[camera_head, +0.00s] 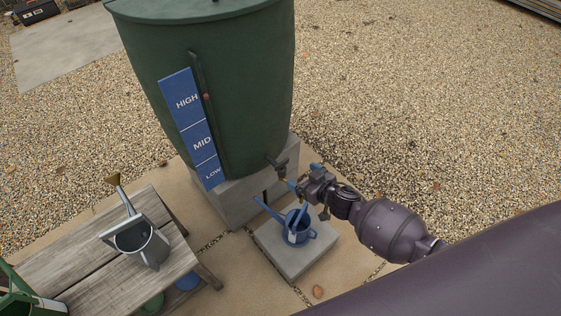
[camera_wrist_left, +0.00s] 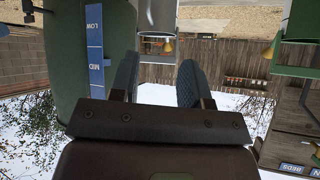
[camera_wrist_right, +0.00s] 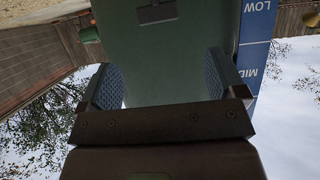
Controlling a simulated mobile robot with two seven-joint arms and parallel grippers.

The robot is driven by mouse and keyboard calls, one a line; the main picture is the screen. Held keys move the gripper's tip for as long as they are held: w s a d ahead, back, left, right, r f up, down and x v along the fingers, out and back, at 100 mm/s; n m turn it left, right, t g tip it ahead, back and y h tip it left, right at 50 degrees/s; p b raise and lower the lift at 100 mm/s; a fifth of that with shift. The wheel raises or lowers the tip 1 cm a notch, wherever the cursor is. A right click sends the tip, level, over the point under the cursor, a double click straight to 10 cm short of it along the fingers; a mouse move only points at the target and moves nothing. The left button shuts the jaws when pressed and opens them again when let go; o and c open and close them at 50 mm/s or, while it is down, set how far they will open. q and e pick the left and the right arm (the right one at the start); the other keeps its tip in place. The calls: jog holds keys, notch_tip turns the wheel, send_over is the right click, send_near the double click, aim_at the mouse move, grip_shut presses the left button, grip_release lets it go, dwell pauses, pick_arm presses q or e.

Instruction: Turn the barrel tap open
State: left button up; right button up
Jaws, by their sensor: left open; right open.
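The dark tap (camera_head: 279,165) sticks out low on the front of the green barrel (camera_head: 240,90). A small yellowish part shows just below it; I cannot tell the lever's position. My right gripper (camera_head: 302,176) is open beside the tap, to its lower right, with its blue-padded fingers towards the barrel. In the right wrist view the dark tap part (camera_wrist_right: 157,12) is at the top, beyond the two spread, empty fingers. My left gripper (camera_wrist_left: 159,72) is open and empty in its own wrist view, and out of the head view.
A blue watering can (camera_head: 311,234) stands on a concrete slab (camera_head: 290,265) below the tap. A grey metal can (camera_head: 155,250) stands on a wooden bench (camera_head: 85,270) at left. A blue level sign (camera_head: 190,128) is on the barrel. Open gravel (camera_head: 430,90) lies to the right.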

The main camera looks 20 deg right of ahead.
aim_at(283, 163)
jog(key=shift+b+x, duration=0.3)
jog(key=shift+x, duration=0.75)
jog(key=b+x, duration=0.3)
jog(key=x, duration=0.5)
jog(key=shift+w+d+f, duration=0.1)
jog(key=shift+f, duration=0.05)
jog(key=shift+w+a, duration=0.2)
jog(key=shift+w, duration=0.4)
pick_arm(q)
jog(key=f, duration=0.3)
jog(key=shift+s+f+g, duration=0.3)
jog(key=shift+f, duration=0.05)
jog(key=shift+s, duration=0.15)
jog(key=shift+s+a+f, duration=0.1)
jog(key=shift+f, duration=0.05)
pick_arm(e)
jog(key=c, duration=0.9)
